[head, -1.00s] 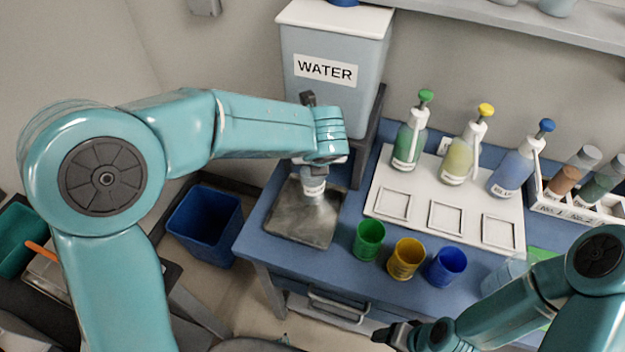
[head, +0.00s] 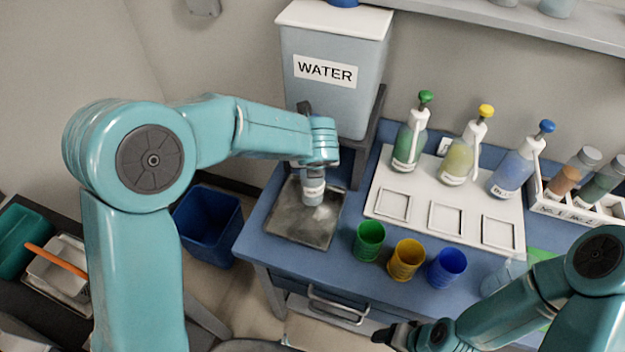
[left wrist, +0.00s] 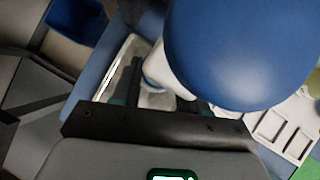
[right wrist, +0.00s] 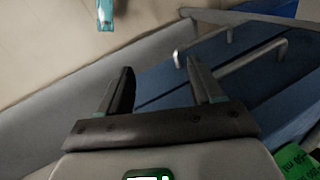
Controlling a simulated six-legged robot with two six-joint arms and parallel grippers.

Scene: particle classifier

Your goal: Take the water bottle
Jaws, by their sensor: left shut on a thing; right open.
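The water bottle (head: 313,189) is a small pale bottle with a label, over the metal tray (head: 290,232) below the water tank (head: 336,95). My left gripper (head: 316,170) is shut on it from above. The gripper and wrist hide its top, and I cannot tell whether its base touches the tray. In the left wrist view, the pale bottle (left wrist: 160,70) shows between the fingers, partly hidden by a large blue rounded shape (left wrist: 240,45). My right gripper (head: 385,335) is low at the front; in the right wrist view it (right wrist: 163,88) is open and empty.
Green (head: 369,242), yellow (head: 406,259) and blue (head: 447,267) cups stand right of the tray. Pump bottles stand on a white board (head: 430,210) behind them. A rack (head: 575,208) with jars is at the right. A blue bin (head: 208,225) stands left of the table.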

